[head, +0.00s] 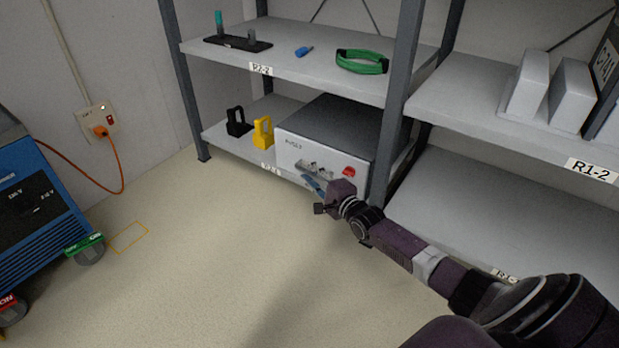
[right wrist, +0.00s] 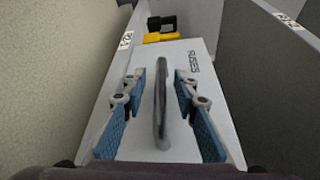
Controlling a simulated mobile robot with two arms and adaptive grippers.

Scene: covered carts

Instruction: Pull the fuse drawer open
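The fuse drawer (head: 299,157) has a white front and a dark grey top, and sits on the lower shelf of the left rack. Its front looks flush with the housing. In the right wrist view the white front (right wrist: 190,62) reads FUSES, and a metal bar handle (right wrist: 161,105) stands out from it. My right gripper (head: 314,184) is at the front, near the handle. In the right wrist view the blue-padded fingers of my right gripper (right wrist: 160,88) are apart, one on each side of the handle, with gaps. My left gripper is not in view.
A yellow padlock-shaped item (head: 262,133) and a black one (head: 237,122) stand left of the drawer. A rack post (head: 396,105) rises close to its right. A blue machine (head: 40,215) stands at the left. The floor (head: 210,240) before the rack is clear.

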